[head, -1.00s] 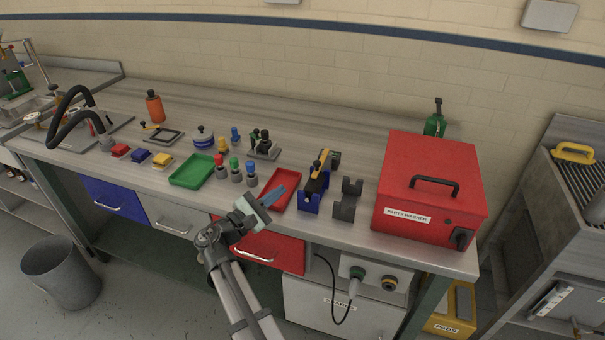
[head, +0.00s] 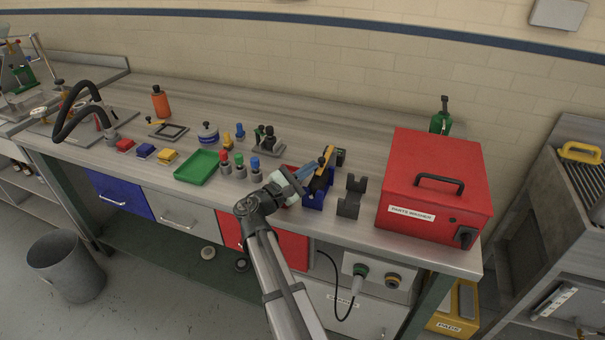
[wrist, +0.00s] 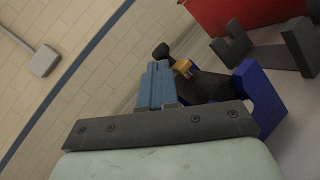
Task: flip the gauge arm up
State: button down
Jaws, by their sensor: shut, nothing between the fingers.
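A dark gauge (head: 322,183) with a yellow part (head: 328,155) sits on a blue stand (head: 313,201) at the right of the bench. The yellow part leans upward in the head view. In the wrist view the blue stand (wrist: 262,103) is at the right, and the yellow part (wrist: 183,67) is just right of my fingertips. My gripper (head: 314,172) is shut and empty, its blue fingers close beside the gauge on its left. I cannot tell whether they touch it. My gripper also shows in the wrist view (wrist: 160,68), partly covering the gauge.
A dark cradle (head: 350,197) stands just right of the blue stand, then the red parts washer (head: 434,185). A red tray (head: 292,172) is partly hidden behind my gripper. Colored-top bottles (head: 240,168) and a green tray (head: 197,167) are to the left.

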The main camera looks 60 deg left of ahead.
dwell(0.4)
jog(key=shift+r+g, duration=0.4)
jog(key=shift+r, duration=0.05)
jog(key=shift+w+r, duration=0.1)
jog(key=shift+r, duration=0.1)
jog(key=w+a+r+n+g+h, duration=0.4)
jog(key=w+a+r+g+h, duration=0.1)
jog(key=r+g, duration=0.4)
jog(key=shift+w+a+r+n, duration=0.3)
jog(key=shift+w+a+r, duration=0.2)
jog(key=shift+r, duration=0.3)
jog(key=shift+r, duration=0.75)
